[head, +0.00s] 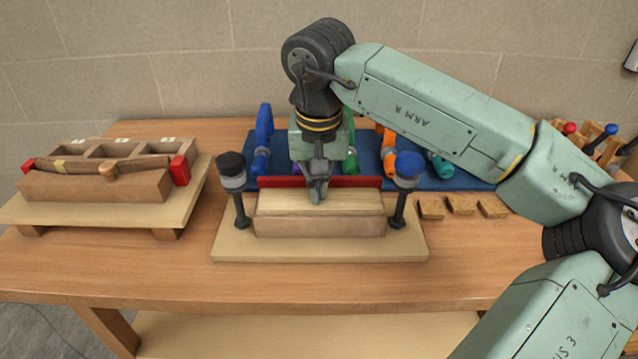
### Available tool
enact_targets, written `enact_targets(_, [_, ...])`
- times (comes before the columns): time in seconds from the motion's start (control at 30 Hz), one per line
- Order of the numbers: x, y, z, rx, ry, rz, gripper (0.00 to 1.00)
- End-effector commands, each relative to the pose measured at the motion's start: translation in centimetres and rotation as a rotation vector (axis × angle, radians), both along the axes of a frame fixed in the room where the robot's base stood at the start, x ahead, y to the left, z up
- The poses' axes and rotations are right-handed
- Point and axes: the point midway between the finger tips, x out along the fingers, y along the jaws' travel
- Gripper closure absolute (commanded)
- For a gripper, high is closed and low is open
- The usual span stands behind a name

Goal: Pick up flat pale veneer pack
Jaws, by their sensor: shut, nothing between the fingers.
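A flat pale veneer pack (280,203) lies level across the middle fixture, along the top of a light brown wooden block (320,226). A red strip (360,183) stands upright behind it. My gripper (317,197) points down over the middle of the pack, with its fingers shut and empty. The fingertips overlap the pack in the picture; I cannot tell whether they touch it. The gripper hides a small middle part of the pack and the red strip.
A blue mat (464,176) with several coloured clamps lies behind. A wooden form (95,186) with red ends stands left. Small wooden pieces (461,205) lie right.

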Motion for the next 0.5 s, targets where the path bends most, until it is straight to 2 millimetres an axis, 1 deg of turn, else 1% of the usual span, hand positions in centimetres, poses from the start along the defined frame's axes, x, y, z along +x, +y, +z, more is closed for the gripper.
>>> enact_targets(0.03, [-0.1, -0.1, -0.4, -0.003, 0.007, 0.0, 1.0])
enact_targets(0.3, [-0.4, -0.1, -0.6, -0.004, 0.012, 0.0, 1.0])
enact_targets(0.37, [-0.9, -0.1, -0.7, -0.004, 0.013, 0.002, 1.0])
enact_targets(0.5, [-3.0, -0.1, -0.9, -0.005, 0.016, 0.003, 1.0])
